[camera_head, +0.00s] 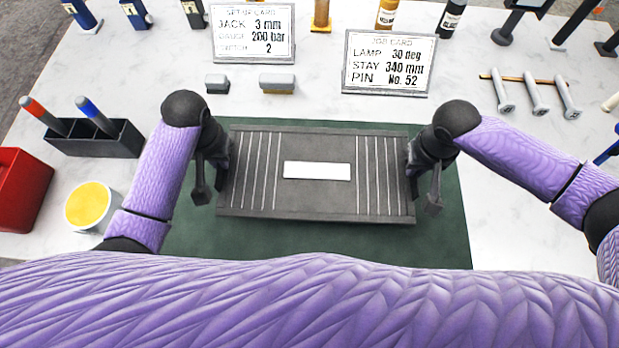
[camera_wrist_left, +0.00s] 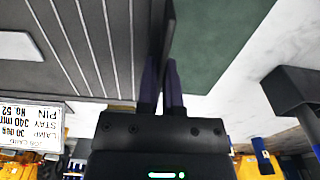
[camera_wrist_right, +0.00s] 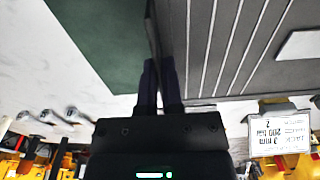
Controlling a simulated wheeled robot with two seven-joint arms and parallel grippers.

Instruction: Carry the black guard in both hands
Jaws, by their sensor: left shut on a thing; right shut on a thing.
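The black guard (camera_head: 318,200) is a dark rectangular panel with light slats and a white label in its middle. In the head view it is over the green mat (camera_head: 310,240); I cannot tell whether it touches the mat. My left gripper (camera_head: 222,165) is shut on its left edge, and my right gripper (camera_head: 412,165) is shut on its right edge. The left wrist view shows the guard (camera_wrist_left: 90,50) with its edge between the fingers (camera_wrist_left: 162,85). The right wrist view shows the guard (camera_wrist_right: 225,50) edge between the fingers (camera_wrist_right: 160,85).
Two cards, a set-up card (camera_head: 252,33) and a job card (camera_head: 388,63), stand behind the guard. Two small grey blocks (camera_head: 278,84) lie near them. A dark pen holder (camera_head: 95,138), a yellow-topped tub (camera_head: 88,206) and a red box (camera_head: 22,188) are at left.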

